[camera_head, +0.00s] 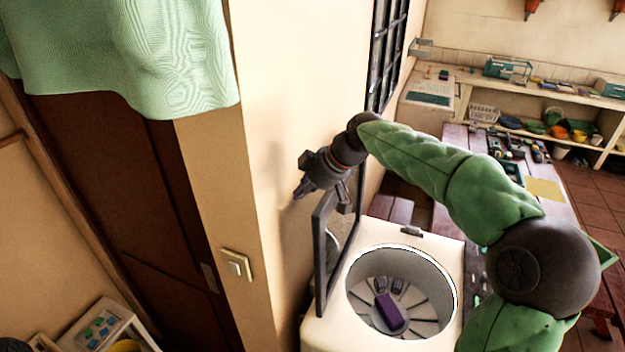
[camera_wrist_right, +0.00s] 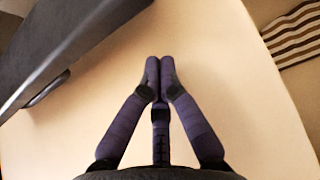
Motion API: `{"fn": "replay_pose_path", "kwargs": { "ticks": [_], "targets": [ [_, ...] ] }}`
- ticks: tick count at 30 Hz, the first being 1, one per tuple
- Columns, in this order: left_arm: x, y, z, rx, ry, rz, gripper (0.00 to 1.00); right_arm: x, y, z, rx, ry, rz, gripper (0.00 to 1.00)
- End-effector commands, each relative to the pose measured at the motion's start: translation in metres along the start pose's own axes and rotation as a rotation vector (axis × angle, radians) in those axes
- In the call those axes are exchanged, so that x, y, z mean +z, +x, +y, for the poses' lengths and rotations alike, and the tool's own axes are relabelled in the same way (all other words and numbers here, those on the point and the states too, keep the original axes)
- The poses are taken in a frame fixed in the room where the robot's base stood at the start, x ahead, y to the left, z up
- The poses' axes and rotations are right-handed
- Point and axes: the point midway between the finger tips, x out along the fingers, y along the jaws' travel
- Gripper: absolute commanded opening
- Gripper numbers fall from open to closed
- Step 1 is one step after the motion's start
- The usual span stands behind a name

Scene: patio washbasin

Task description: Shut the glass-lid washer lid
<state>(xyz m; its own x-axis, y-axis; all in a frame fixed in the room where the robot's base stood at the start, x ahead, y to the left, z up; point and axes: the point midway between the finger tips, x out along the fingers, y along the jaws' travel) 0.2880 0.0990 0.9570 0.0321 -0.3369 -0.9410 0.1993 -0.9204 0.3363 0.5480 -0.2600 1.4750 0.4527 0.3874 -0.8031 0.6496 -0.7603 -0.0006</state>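The white washer (camera_head: 387,329) stands at the lower middle of the head view, with its round drum (camera_head: 408,262) open and uncovered. Its dark-framed glass lid (camera_head: 323,245) stands roughly upright along the left side of the opening. The dark lid also shows at the upper left of the wrist view (camera_wrist_right: 60,45). My right gripper (camera_head: 303,190) is beside the lid's top edge, on the side away from the drum. Its purple fingers meet at their tips (camera_wrist_right: 159,62) with nothing between them; contact with the lid is unclear. My left gripper is out of view.
A purple block (camera_head: 390,312) lies in the drum. A wooden table (camera_head: 540,190) with tools stands behind to the right.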

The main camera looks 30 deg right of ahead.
Motion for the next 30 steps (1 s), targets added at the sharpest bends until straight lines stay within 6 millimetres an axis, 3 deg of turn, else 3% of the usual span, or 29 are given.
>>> {"fn": "replay_pose_path", "kwargs": {
  "ticks": [4, 6, 14, 30],
  "targets": [
    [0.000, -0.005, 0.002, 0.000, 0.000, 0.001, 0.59, 0.000, 0.026, -0.001, -0.002, 0.000, -0.002, 0.00],
    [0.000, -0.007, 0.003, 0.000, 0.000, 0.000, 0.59, 0.011, 0.012, 0.001, 0.004, 0.004, 0.000, 0.00],
    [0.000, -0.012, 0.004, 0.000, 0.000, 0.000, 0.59, 0.030, -0.001, 0.000, 0.001, 0.002, -0.001, 0.00],
    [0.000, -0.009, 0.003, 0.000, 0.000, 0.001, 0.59, 0.034, -0.003, 0.001, 0.002, 0.001, 0.005, 0.00]
  ]
}}
